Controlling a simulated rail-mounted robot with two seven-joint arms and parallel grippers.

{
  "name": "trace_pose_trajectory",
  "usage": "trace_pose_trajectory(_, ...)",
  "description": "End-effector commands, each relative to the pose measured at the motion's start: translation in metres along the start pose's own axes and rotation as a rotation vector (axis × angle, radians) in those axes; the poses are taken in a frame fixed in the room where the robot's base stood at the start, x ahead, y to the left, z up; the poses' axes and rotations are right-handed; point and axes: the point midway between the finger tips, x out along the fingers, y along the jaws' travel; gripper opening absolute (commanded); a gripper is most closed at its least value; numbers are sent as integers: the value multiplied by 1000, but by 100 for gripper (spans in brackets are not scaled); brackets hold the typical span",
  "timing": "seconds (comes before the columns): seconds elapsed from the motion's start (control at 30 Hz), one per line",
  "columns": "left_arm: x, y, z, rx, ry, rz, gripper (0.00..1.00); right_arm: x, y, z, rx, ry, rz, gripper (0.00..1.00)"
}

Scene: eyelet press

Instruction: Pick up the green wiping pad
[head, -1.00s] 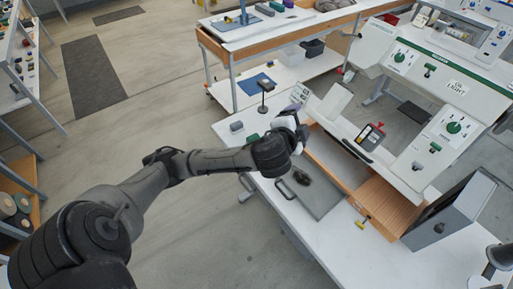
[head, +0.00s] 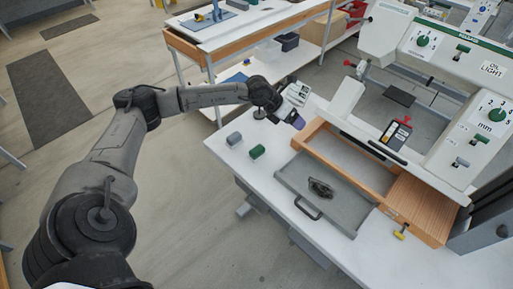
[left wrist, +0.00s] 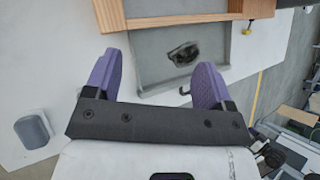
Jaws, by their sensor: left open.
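The green wiping pad (head: 257,152) is a small dark green block lying on the white table, left of the grey tray, in the head view. I cannot make it out in the left wrist view. My left gripper (head: 297,121), with purple fingers, is above the table, beyond the pad and to its right, apart from it. In the left wrist view the gripper (left wrist: 152,70) has its fingers spread with nothing between them. My right gripper is not in view.
A similar grey block (head: 234,139) lies beside the pad; a grey block (left wrist: 33,131) also shows in the left wrist view. A grey tray (head: 290,180) holds a dark lump (head: 320,188). The wooden drawer frame (head: 330,150) and the white press (head: 425,90) stand to the right.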

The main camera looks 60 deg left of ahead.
Motion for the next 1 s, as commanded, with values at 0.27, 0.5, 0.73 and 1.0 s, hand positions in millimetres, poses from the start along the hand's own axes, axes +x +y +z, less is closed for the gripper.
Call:
trace_pose_trajectory(0.27,-22,54,-64,-23,419,326,77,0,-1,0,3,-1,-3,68)
trace_pose_trajectory(0.5,-41,64,-90,-91,591,430,77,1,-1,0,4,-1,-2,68)
trace_pose_trajectory(0.73,-21,75,-109,-127,600,447,77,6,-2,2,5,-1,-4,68)
trace_pose_trajectory(1.0,10,90,-132,-127,597,445,77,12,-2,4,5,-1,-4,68)
